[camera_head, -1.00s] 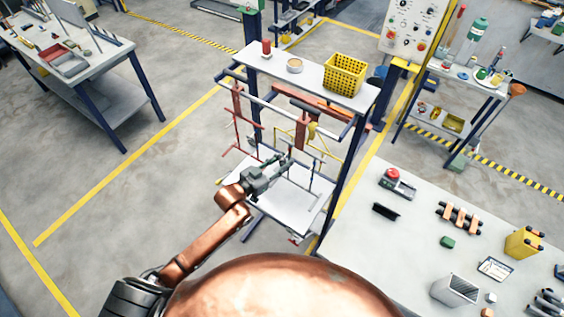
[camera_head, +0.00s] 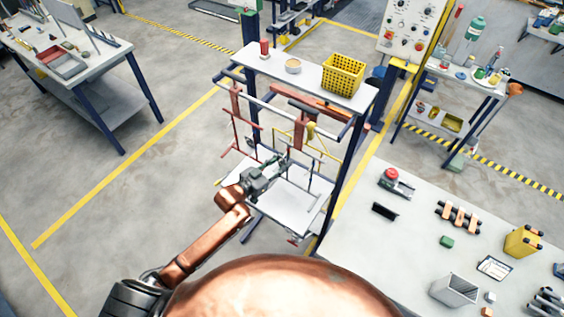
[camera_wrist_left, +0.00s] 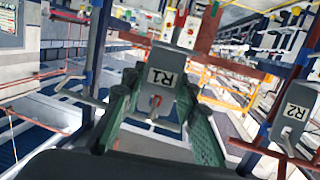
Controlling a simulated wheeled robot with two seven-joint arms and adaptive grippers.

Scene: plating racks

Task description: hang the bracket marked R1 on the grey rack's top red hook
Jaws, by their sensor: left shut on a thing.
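My left gripper (camera_head: 279,166) reaches in front of the hanging racks. My right gripper is not in view.
Red rack bars (camera_head: 237,118) and a yellow rack (camera_head: 312,150) stand close around the gripper, under a shelf with a yellow basket (camera_head: 343,75). A white tray surface (camera_head: 290,205) lies below. A work table (camera_head: 420,260) with several parts is at the right.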

